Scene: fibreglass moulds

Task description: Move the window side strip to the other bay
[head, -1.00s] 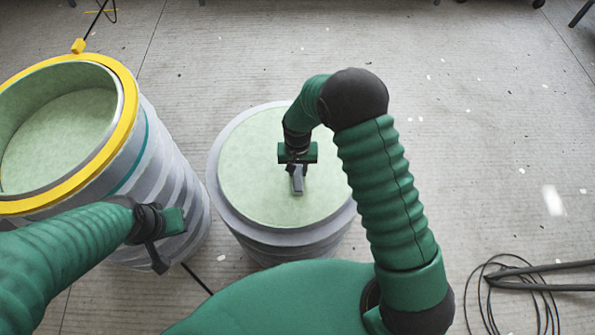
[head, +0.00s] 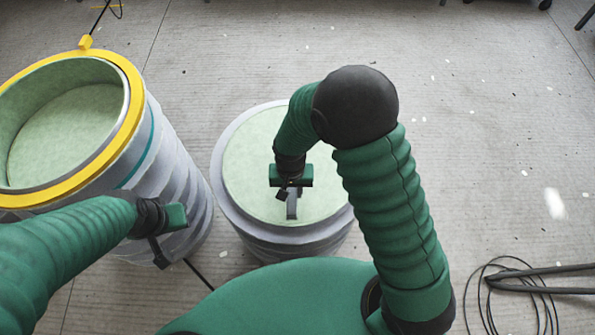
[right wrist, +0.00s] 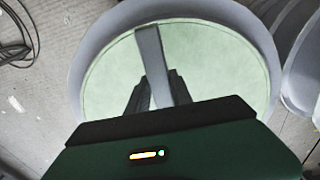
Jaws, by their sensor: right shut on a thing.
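A narrow grey strip (right wrist: 152,62) is held in my right gripper (right wrist: 158,92); in the right wrist view it sticks out between the dark fingers over the pale green round top. In the head view the strip (head: 292,206) shows as a short grey piece below my right gripper (head: 291,190). The gripper is over the round grey drum with the pale green top (head: 248,160). I cannot tell whether the strip touches the top. My left gripper (head: 160,255) hangs in front of the yellow-rimmed drum, and its jaw opening is not clear.
The yellow-rimmed drum (head: 133,100) at the left is open, with a pale green inside. Black cable and dark bars (head: 530,280) lie on the floor at lower right. The floor (head: 480,130) to the right is mostly clear.

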